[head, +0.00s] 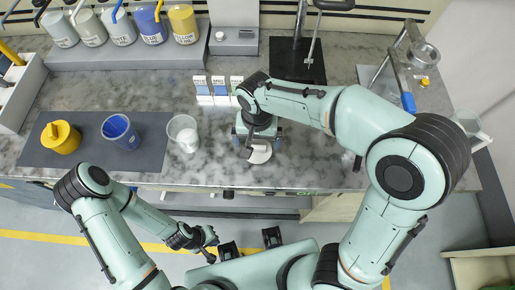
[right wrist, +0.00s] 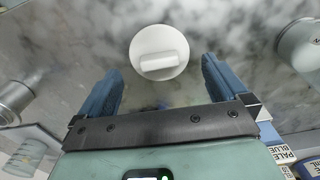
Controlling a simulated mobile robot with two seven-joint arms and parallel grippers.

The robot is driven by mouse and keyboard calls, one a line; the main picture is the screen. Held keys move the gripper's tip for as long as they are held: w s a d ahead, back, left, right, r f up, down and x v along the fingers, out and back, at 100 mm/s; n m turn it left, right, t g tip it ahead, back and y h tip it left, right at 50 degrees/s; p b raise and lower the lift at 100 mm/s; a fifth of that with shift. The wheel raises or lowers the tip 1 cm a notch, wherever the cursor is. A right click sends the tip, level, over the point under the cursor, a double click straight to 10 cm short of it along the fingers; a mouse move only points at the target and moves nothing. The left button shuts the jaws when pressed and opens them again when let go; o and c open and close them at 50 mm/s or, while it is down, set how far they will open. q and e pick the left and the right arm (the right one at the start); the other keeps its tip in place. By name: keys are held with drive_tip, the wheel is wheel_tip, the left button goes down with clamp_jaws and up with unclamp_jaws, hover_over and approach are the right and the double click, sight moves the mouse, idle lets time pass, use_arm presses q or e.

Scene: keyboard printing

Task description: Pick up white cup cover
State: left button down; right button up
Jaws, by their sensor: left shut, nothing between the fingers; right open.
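The white cup cover (right wrist: 158,52) is a round white disc with a raised bar handle. It lies on the marble counter in the right wrist view, and part of it shows beneath my right gripper in the head view (head: 260,154). My right gripper (right wrist: 160,82) is open and empty, its two blue fingers apart on either side, just short of the cover. In the head view my right gripper (head: 257,140) is over the counter's front part, mostly hidden by its arm. My left gripper (head: 208,240) is shut and empty, in front of the counter.
A white cup (head: 183,133), a blue cup (head: 121,133) and a yellow cup (head: 61,138) stand left of my right gripper, the latter two on a dark mat (head: 88,157). Labelled boxes (head: 220,92) stand just behind it. Labelled paint containers (head: 122,26) line the back.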

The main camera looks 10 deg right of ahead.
sight(258, 146)
wheel_tip(258, 146, down, 4)
drive_tip(key=shift+w+d+f, duration=0.1)
drive_tip(key=shift+d+f, duration=0.05)
drive_tip(key=shift+f, duration=0.1)
drive_tip(key=c, duration=0.7)
drive_tip(key=shift+r, duration=0.1)
drive_tip(key=shift+c, duration=0.2)
